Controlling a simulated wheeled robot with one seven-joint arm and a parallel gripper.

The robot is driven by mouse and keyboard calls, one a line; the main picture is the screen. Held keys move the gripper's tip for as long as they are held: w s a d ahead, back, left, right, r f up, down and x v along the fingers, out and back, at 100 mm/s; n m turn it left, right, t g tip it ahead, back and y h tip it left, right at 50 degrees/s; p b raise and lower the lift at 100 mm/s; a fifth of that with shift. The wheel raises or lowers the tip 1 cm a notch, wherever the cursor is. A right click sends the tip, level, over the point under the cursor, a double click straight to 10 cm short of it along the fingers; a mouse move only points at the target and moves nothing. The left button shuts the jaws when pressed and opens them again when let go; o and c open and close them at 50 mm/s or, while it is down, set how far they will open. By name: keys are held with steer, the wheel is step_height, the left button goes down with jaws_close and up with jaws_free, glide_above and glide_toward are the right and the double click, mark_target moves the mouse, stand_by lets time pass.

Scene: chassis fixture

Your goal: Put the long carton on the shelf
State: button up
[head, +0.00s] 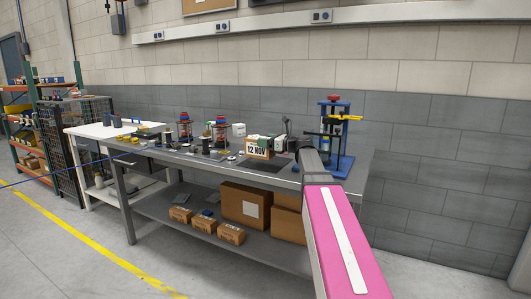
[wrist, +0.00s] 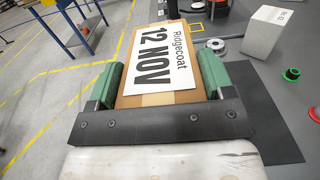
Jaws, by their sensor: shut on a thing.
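The long carton (wrist: 155,100) is brown cardboard with a white label reading "Ridgecoat 12 NOV". In the wrist view it lies between the two green fingers of my gripper (wrist: 161,66), which are shut on its sides. In the head view the carton (head: 258,148) shows its "12 NOV" label over the right part of the workbench. My gripper (head: 267,140) is partly hidden there behind my arm. I cannot tell whether the carton touches the bench top. An orange and green rack with shelves (head: 30,145) stands at the far left.
The workbench (head: 225,166) carries several tools and parts. A blue press (head: 335,135) stands right of my gripper, and a white box (wrist: 268,30) is close by in the wrist view. The bench's lower shelf (head: 150,212) holds several cartons. The floor in front is clear.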

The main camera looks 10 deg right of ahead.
steer(key=shift+w+f, duration=0.3)
steer(key=shift+w, duration=0.25)
steer(key=shift+w+f, duration=0.3)
steer(key=shift+w, duration=0.2)
steer(key=shift+f, duration=2)
steer(key=o, duration=1.3)
steer(key=shift+f, duration=0.15)
steer(key=shift+c, duration=0.2)
